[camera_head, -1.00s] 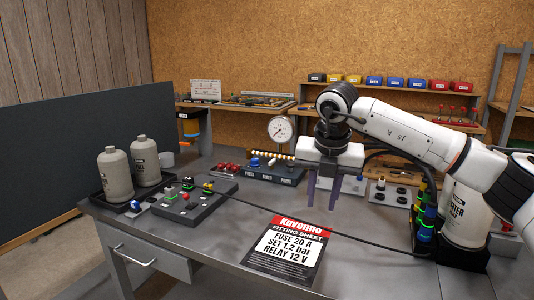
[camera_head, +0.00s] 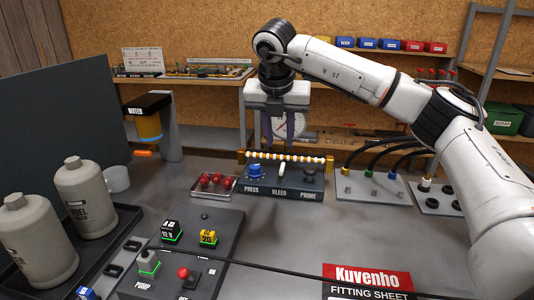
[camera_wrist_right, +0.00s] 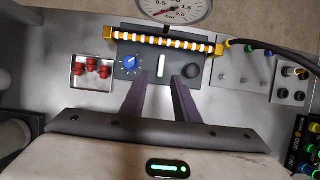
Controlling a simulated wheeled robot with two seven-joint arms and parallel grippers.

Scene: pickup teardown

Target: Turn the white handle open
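The white handle (camera_head: 282,168) is a short upright lever in the middle of a dark control panel (camera_head: 258,189), above the label BLEED. A blue knob (camera_head: 255,171) sits to its left and a black knob (camera_head: 310,174) to its right. My right gripper (camera_head: 284,138) is open and empty, its dark fingers hanging in front of the pressure gauge in the head view. In the right wrist view the white handle (camera_wrist_right: 161,66) shows beyond and between the two spread fingertips of the right gripper (camera_wrist_right: 160,79), apart from both. My left gripper is not in view.
A yellow-and-white striped bar (camera_head: 288,157) runs along the panel's back edge, below the gauge (camera_head: 290,123). A tray of red parts (camera_head: 214,183) is left of the panel; a hose block (camera_head: 372,188) is right. Grey bottles (camera_head: 88,197) stand at left.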

